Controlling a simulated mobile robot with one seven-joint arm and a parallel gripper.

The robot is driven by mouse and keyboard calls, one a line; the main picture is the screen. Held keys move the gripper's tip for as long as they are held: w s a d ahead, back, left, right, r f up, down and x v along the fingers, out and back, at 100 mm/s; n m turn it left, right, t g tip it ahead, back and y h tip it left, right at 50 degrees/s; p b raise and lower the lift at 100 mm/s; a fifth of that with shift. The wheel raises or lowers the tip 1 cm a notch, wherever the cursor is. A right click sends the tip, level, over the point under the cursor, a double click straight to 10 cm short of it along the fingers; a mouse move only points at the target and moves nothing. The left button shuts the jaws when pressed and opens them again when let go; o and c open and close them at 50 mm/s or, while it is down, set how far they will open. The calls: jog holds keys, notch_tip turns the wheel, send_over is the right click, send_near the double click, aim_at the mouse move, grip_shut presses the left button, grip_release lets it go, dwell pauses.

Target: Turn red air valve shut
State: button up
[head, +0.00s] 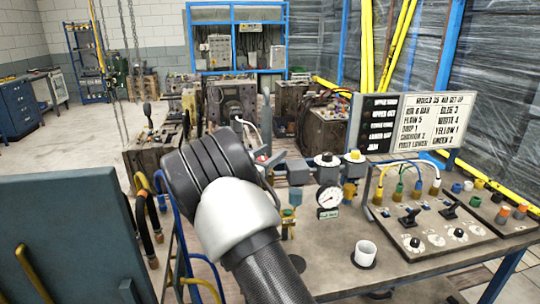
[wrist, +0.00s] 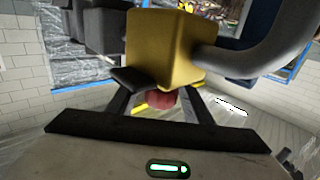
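In the wrist view a red part (wrist: 160,97) shows between the two dark fingers of my gripper (wrist: 160,90). It sits beyond and below a brass-yellow block (wrist: 165,45), which fills the upper middle and hides some of it. The fingers stand apart, with light gaps beside the red part; I see no clear contact. In the head view my white and black arm covers the middle and hides most of my gripper. A small red part (head: 262,158) shows just right of the arm; I cannot tell whether it is the valve handle.
A sign board (head: 395,124) stands behind. A grey-blue panel (head: 70,240) is at the left front. A grey pipe (wrist: 240,55) curves beside the brass block.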

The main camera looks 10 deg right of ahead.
jog(key=shift+f, duration=0.1)
jog(key=v, duration=1.7)
jog(key=shift+s+a, duration=0.2)
